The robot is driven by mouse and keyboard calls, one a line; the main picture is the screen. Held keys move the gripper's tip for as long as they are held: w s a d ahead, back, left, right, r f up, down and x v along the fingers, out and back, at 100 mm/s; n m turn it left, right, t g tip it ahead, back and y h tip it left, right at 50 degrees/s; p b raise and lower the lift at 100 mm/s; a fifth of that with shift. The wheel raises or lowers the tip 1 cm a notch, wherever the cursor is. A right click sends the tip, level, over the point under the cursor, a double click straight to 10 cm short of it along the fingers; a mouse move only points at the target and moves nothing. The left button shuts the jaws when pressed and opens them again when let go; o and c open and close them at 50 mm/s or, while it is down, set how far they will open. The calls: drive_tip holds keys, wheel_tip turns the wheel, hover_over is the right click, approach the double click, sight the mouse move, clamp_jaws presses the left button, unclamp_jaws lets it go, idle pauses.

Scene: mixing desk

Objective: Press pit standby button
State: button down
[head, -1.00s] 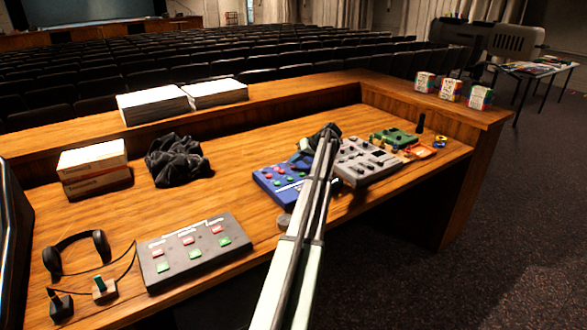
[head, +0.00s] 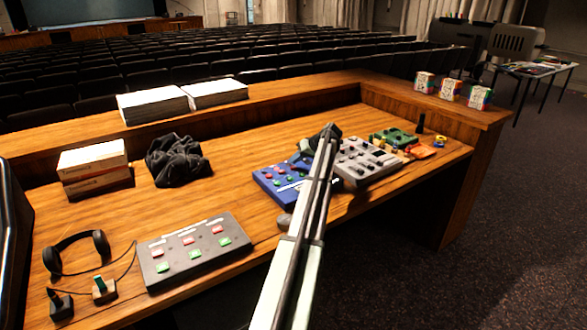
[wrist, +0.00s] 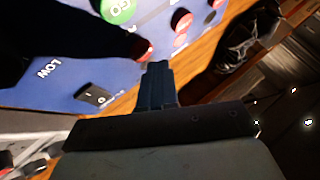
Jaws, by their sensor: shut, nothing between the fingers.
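A blue panel (head: 264,180) with red and green buttons stands in the middle of the desk. It fills much of the wrist view (wrist: 65,62). My gripper (head: 328,132) is over the far right part of this panel, partly hiding it. In the wrist view the shut, empty fingers (wrist: 158,70) end close beside a red button (wrist: 143,50); I cannot tell whether they touch it. A green button marked GO (wrist: 118,8) and another red button (wrist: 181,19) are farther off. No pit or standby label is readable.
A dark grey panel (head: 197,254) with red and green buttons lies front left, beside headphones (head: 101,243). A grey mixer (head: 362,166) is just right of my arm. A black crumpled cloth (head: 176,160) lies behind. The wood between the cloth and blue panel is clear.

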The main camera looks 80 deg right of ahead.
sight(296, 167)
drive_tip(key=shift+f, duration=0.3)
drive_tip(key=shift+f, duration=0.35)
idle(1.0)
drive_tip(key=shift+r, duration=0.8)
drive_tip(key=shift+r, duration=0.1)
drive_tip(key=shift+r, duration=2.4)
